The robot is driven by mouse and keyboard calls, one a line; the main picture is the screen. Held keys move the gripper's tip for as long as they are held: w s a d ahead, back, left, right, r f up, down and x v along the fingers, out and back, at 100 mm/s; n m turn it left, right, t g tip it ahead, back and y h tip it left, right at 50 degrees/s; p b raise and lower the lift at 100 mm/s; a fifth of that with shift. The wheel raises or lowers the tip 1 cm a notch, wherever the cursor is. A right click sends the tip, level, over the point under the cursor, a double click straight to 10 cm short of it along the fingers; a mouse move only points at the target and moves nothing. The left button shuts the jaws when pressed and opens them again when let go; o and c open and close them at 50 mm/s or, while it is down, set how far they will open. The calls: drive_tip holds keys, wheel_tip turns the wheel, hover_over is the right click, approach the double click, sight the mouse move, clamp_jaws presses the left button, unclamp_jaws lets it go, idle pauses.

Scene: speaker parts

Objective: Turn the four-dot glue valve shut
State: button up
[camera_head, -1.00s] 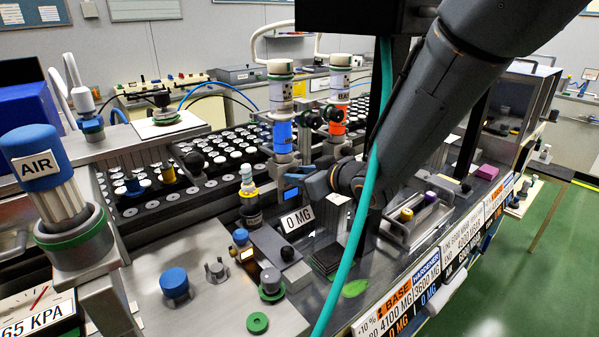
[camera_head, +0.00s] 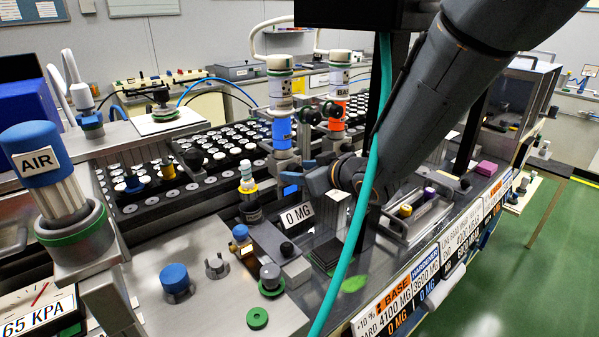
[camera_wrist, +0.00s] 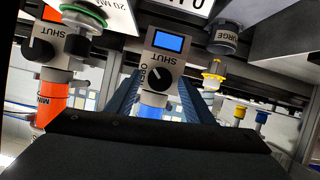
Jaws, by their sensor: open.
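A grey valve block with a black knob (camera_wrist: 159,80) sits above a blue-filled tube (camera_wrist: 152,112) in the wrist view. The block reads SHUT and OPEN upside down; the knob lies beside OPEN. My gripper (camera_wrist: 158,92) is open, with one blue finger each side of this valve, apparently short of holding the knob. In the head view my gripper (camera_head: 305,175) is just right of and below the blue tube (camera_head: 282,133). A second black knob (camera_wrist: 42,51) belongs to the orange tube (camera_wrist: 53,104). The blue tube's cartridge (camera_head: 280,90) carries dots too small to count.
The orange tube (camera_head: 337,118) stands close to the right of the blue one. A 0 MG sign (camera_head: 297,215) and a yellow-collared bottle (camera_head: 248,190) are near my gripper. A tray of white-capped parts (camera_head: 130,208) lies left. A teal hose (camera_head: 362,210) hangs in front.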

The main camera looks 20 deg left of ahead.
drive_tip(key=b+v, duration=0.1)
drive_tip(key=v, duration=0.6)
drive_tip(key=shift+s+d, duration=0.2)
drive_tip(key=shift+r, duration=0.1)
drive_tip(key=shift+d, duration=0.1)
